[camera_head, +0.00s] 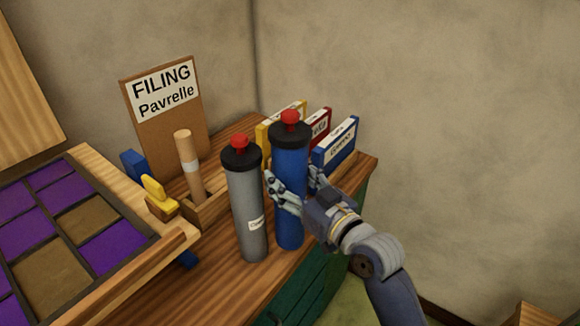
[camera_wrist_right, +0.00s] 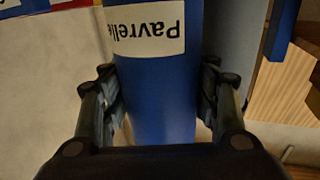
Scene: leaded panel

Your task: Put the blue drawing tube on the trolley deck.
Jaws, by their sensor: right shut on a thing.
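The blue drawing tube (camera_head: 291,165) stands upright with a black cap and a red knob on top. My right gripper (camera_head: 292,182) is shut around its middle, coming in from the right. In the right wrist view, the blue tube (camera_wrist_right: 160,100) sits between both fingers, with a white label reading "Pavrelle" upside down. The tube's foot is at the wooden cabinet top (camera_head: 200,275); I cannot tell whether it touches. I cannot make out the trolley deck for sure. My left gripper is not in view.
A grey tube (camera_head: 245,205) with a red knob stands close left of the blue one. Behind are yellow, red and blue binders (camera_head: 336,145), a brown roll (camera_head: 187,165) and a "FILING Pavrelle" board (camera_head: 165,100). A purple-and-brown panel (camera_head: 75,225) lies at left. A wooden corner (camera_head: 540,315) shows bottom right.

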